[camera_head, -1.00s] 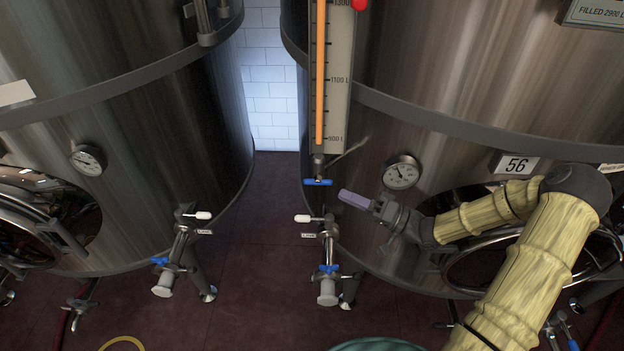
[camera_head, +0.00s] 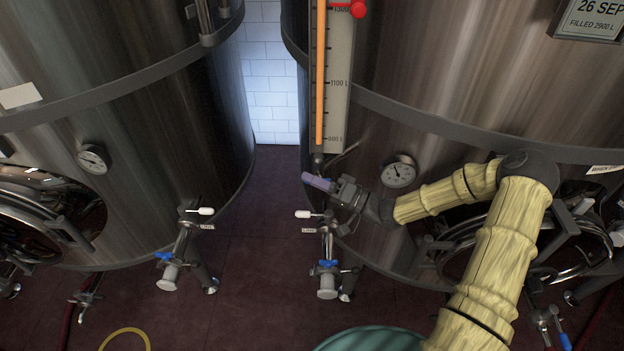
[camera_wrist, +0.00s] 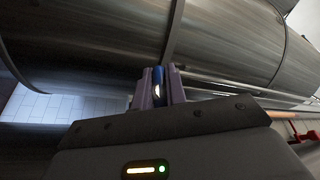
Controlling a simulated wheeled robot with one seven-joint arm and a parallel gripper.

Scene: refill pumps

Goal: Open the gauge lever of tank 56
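The tall gauge (camera_head: 335,85) of tank 56 (camera_head: 440,75) stands at the tank's left front, with an orange column and a scale. Its blue lever, at the gauge's foot, is hidden behind my gripper in the head view. My gripper (camera_head: 318,182) is at the foot of the gauge, reaching in from the right. In the wrist view, the blue lever (camera_wrist: 157,76) shows between the two purple fingers of my gripper (camera_wrist: 158,86). The fingers stand a small way apart, one on each side of it. Firm contact is not visible.
A round dial (camera_head: 398,172) is just above my arm on the tank. A sampling valve with a white handle (camera_head: 303,214) and a blue handle (camera_head: 327,264) sits below my gripper. Another tank (camera_head: 110,70) stands at left. A teal round object (camera_head: 365,339) is at the bottom.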

